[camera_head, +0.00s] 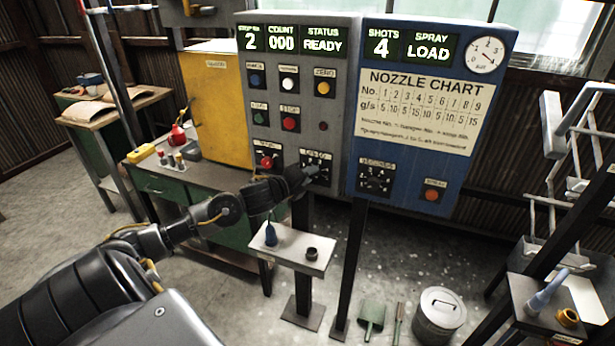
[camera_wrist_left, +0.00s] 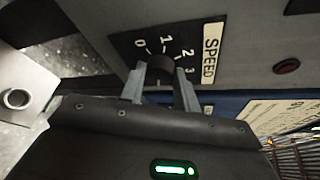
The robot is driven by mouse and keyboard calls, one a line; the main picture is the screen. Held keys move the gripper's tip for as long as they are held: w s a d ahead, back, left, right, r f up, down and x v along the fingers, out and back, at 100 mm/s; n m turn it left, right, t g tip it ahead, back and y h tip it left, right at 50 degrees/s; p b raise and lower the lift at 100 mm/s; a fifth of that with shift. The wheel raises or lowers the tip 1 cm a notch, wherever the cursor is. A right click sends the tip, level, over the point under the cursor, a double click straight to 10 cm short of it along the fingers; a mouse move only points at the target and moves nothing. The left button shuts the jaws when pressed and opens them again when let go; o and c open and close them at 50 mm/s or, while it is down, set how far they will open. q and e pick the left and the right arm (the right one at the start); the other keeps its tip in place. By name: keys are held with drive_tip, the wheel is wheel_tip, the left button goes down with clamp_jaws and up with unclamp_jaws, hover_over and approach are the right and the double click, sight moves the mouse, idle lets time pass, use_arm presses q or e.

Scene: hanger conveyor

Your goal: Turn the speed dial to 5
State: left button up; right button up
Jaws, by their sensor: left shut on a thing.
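The speed dial (camera_head: 321,164) is on the grey control panel's lower right, under a small label. In the left wrist view its black plate carries the word SPEED and the marks 0, 1, 2 and 3, turned sideways. The round dark knob (camera_wrist_left: 160,68) sits between the two grey fingers of my left gripper (camera_wrist_left: 162,88), which is shut on it. In the head view my left gripper (camera_head: 302,178) covers part of the dial. The higher marks and the knob's pointer setting are hidden or too unclear to read. My right gripper is not in view.
A blue panel (camera_head: 480,95) with a nozzle chart and another dial (camera_head: 375,180) stands to the right. A red knob (camera_head: 267,162) is left of the speed dial. A small shelf (camera_head: 285,258) with a blue nozzle is below my gripper.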

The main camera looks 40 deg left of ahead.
use_arm(q)
drive_tip(key=shift+m, duration=0.4)
drive_tip(key=shift+g, duration=0.3)
drive_tip(key=o, duration=1)
drive_tip(key=shift+c, duration=0.2)
drive_tip(key=b+v, duration=0.2)
drive_tip(key=v, duration=0.8)
drive_tip(key=shift+s+d, duration=0.2)
drive_tip(key=shift+s, duration=0.1)
drive_tip(key=shift+r, duration=0.1)
